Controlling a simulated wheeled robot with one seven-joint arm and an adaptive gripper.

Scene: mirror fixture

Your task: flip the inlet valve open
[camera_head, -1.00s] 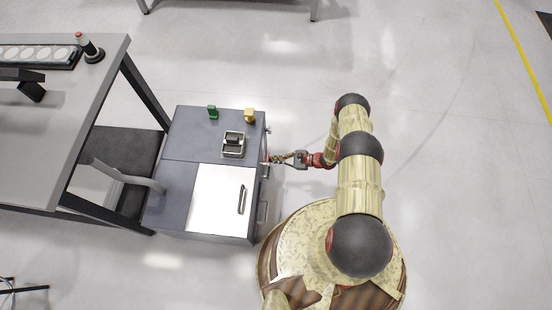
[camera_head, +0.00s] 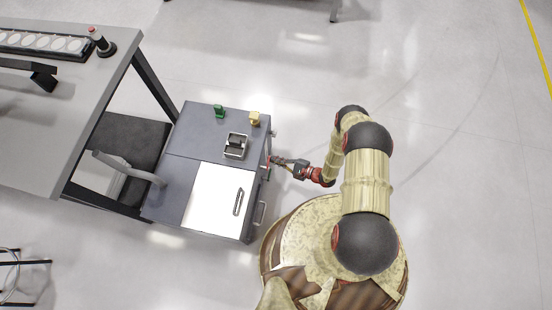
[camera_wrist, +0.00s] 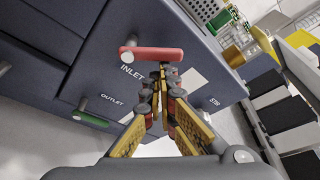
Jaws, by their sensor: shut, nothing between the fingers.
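The inlet valve's red handle (camera_wrist: 155,54) is on the dark cabinet's side face, with a grey pivot at its left end and the INLET label below. It lies nearly level in the wrist view, at an angle to the sloping label. The green outlet handle (camera_wrist: 92,120) runs along the slope of its own label. My gripper (camera_wrist: 161,72) is shut and empty, its tips just below the red handle's middle; I cannot tell whether they touch it. In the head view my gripper (camera_head: 275,160) is at the cabinet's right side, where the valve is barely visible.
The cabinet (camera_head: 180,143) has a white panel (camera_head: 215,195), a metal fixture (camera_head: 236,144), and green (camera_head: 218,111) and yellow (camera_head: 254,118) pieces on top. A grey table (camera_head: 100,120) and dark chair (camera_head: 125,145) stand left. The floor right of my arm is clear.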

